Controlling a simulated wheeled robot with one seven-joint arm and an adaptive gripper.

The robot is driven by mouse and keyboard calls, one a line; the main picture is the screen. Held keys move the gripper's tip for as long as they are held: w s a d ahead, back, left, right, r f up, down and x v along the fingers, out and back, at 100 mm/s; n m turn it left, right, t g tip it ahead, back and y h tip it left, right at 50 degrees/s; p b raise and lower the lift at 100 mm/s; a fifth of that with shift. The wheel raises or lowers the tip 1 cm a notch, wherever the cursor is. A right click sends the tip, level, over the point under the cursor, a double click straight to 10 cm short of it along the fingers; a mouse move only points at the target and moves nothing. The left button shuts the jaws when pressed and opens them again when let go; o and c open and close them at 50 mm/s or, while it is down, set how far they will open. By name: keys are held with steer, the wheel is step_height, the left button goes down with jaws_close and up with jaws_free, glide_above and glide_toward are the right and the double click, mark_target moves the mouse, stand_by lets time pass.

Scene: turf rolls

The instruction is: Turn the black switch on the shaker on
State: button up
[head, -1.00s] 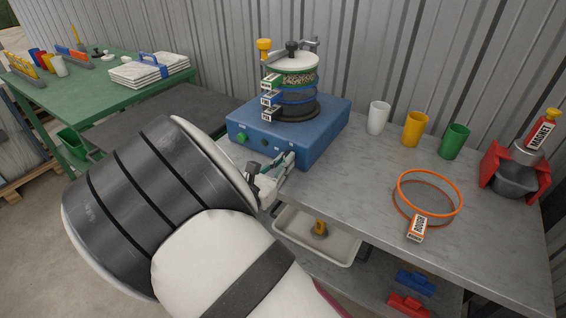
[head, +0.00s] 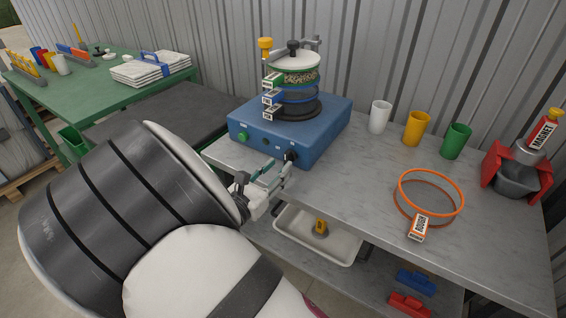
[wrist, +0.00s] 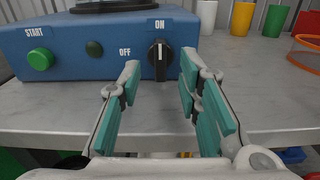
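The blue shaker (head: 310,143) stands on the grey bench, with a stack of sieves (head: 294,90) on top. Its black switch (wrist: 159,64) is on the front panel in the wrist view. The white line on the switch is upright, towards the ON label (wrist: 159,24); the OFF label (wrist: 125,51) is to its left. The switch also shows in the head view (head: 291,155). My gripper (wrist: 161,72) is open and empty, its teal-padded fingers spread in front of the switch, one to each side. They appear clear of it.
A green START button (wrist: 40,59) and a dark button (wrist: 94,48) are left of the switch. White, yellow and green cups (head: 416,129) and an orange ring (head: 430,177) lie right on the bench. A white tray (head: 346,250) sits below.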

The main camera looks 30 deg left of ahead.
steer(key=s, duration=0.8)
steer(key=shift+a, duration=0.3)
